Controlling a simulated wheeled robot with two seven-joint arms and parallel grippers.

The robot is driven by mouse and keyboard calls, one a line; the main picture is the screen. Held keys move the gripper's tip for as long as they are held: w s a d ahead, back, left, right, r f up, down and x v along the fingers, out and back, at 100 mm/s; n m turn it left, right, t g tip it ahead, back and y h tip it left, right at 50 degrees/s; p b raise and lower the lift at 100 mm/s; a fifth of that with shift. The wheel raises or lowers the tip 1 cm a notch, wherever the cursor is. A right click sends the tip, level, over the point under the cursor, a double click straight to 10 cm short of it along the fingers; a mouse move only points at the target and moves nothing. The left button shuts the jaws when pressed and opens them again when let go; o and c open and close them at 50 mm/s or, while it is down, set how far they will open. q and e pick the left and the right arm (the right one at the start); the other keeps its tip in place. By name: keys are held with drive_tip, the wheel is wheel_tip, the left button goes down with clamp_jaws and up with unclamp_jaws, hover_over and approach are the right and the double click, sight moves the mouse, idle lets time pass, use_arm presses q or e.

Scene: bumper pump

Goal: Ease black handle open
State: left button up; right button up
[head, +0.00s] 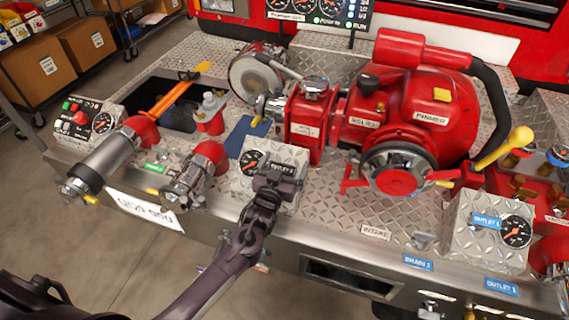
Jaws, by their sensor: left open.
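My left gripper (278,183), dark purple-grey, reaches up from the bottom left and is open in front of a silver gauge box (297,154) near the middle of the deck. It covers part of the box's front. I cannot tell whether it touches anything. I cannot pick out the task's black handle for certain; it may be behind my gripper. My right gripper is out of view.
Silver pipe outlets (188,178) with red elbows stand left of the gripper. An open recess with an orange tool (170,100) lies at the upper left. Bare diamond plate (340,215) is right of the gripper.

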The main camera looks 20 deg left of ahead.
use_arm(q)
drive_tip(key=c, duration=1.4)
drive_tip(key=shift+s+r+p, duration=0.25)
drive_tip(key=shift+r+p, duration=0.6)
drive_tip(key=shift+p, duration=0.05)
drive_tip(key=shift+s+r+p, duration=0.35)
drive_tip(key=shift+r+p, duration=0.05)
drive_tip(key=o, duration=1.4)
drive_tip(key=shift+f, duration=0.1)
drive_tip(key=shift+s, duration=0.1)
